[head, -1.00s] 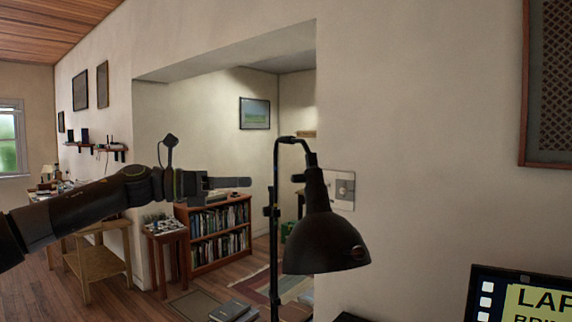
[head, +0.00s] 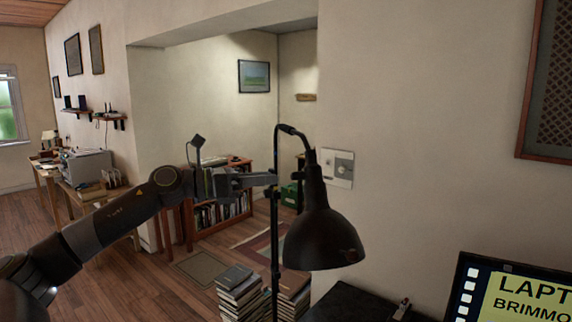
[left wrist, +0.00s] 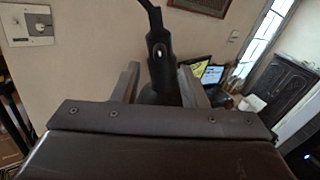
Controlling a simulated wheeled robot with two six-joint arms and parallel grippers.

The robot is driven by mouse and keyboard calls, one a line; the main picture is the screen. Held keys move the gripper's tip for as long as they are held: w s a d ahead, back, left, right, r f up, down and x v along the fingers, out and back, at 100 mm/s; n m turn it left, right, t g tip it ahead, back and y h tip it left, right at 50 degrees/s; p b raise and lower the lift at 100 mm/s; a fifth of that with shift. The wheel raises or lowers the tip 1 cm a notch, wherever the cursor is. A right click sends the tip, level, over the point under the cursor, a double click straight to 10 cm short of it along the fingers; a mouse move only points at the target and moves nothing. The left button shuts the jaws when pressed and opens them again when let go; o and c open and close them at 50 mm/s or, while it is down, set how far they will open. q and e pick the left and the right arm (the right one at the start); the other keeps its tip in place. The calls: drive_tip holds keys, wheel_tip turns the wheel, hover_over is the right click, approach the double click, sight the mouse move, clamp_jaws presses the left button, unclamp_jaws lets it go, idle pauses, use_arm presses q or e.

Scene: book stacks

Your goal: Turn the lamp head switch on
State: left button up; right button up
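The black desk lamp (head: 320,236) stands on a thin pole, its dark shade hanging down on the right. No light shows from it. A small round detail sits low on the shade, too small to identify as the switch. My left gripper (head: 272,178) reaches from the left to the lamp's pole, level with the top of the shade. In the left wrist view its two fingers are spread, with the lamp's neck (left wrist: 158,48) seen between and beyond them. A small bright spot shows on that neck. Whether the fingers touch the lamp is unclear. My right gripper is out of view.
A wall plate with a knob (head: 338,168) is behind the lamp. A laptop screen (head: 520,295) stands at the lower right. A bookcase (head: 222,211) is farther back. Wooden floor is open at left.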

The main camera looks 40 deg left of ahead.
sight(298, 176)
use_arm(q)
drive_tip(key=p+x, duration=0.4)
drive_tip(key=x, duration=0.1)
drive_tip(key=shift+w+d, duration=0.1)
drive_tip(key=shift+w, duration=0.15)
drive_tip(key=shift+c, duration=0.3)
clamp_jaws()
